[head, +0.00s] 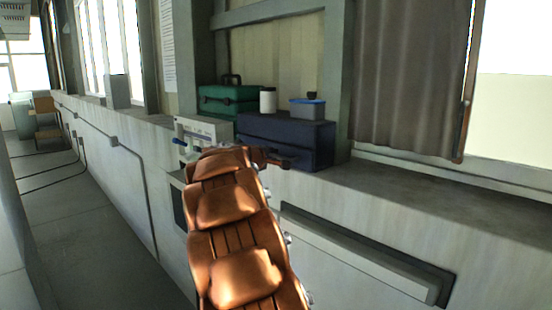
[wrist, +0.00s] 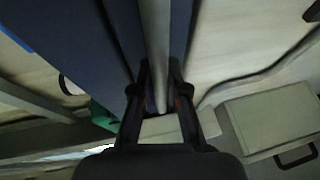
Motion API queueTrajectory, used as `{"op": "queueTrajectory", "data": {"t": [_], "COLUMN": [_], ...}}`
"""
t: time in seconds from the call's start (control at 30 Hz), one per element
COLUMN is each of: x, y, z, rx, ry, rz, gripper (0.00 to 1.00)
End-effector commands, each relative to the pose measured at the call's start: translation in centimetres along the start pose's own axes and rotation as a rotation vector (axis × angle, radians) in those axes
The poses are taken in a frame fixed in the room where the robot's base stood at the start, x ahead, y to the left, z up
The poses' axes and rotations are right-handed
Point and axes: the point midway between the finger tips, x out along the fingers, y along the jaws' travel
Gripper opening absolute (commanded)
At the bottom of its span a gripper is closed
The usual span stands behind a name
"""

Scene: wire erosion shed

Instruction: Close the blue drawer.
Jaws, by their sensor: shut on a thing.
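The dark blue drawer unit (head: 298,135) stands on the ledge below the window in the head view. Its front is partly hidden behind my arm. My gripper (head: 272,158) is at the lower front of the unit. In the wrist view, my gripper (wrist: 160,108) is shut on a pale grey bar (wrist: 157,45), which looks like the drawer's handle. Dark blue drawer surface (wrist: 181,35) shows beside the bar. A wider blue face (wrist: 70,40) lies to the left, with a pale strip between them. How far the drawer stands out is hard to tell.
A white jar (head: 268,100) and a blue-lidded container (head: 307,108) stand on top of the unit. A green case (head: 228,98) is behind left, and a pale panelled box (head: 205,130) stands left. A pale wall ledge (head: 400,285) juts out at the lower right.

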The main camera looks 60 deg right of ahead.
Motion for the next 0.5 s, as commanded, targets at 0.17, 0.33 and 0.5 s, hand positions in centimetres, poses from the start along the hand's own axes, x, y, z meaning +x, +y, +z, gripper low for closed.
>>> {"op": "queueTrajectory", "data": {"t": [0.17,0.33,0.5], "x": [0.07,0.06,0.01], "y": [0.25,0.24,0.18], "z": [0.20,0.17,0.06], "rx": [0.001,0.000,0.000], "ry": [-0.002,-0.002,0.000], "rz": [0.003,0.003,0.002], "gripper": [0.00,0.28,0.39]}}
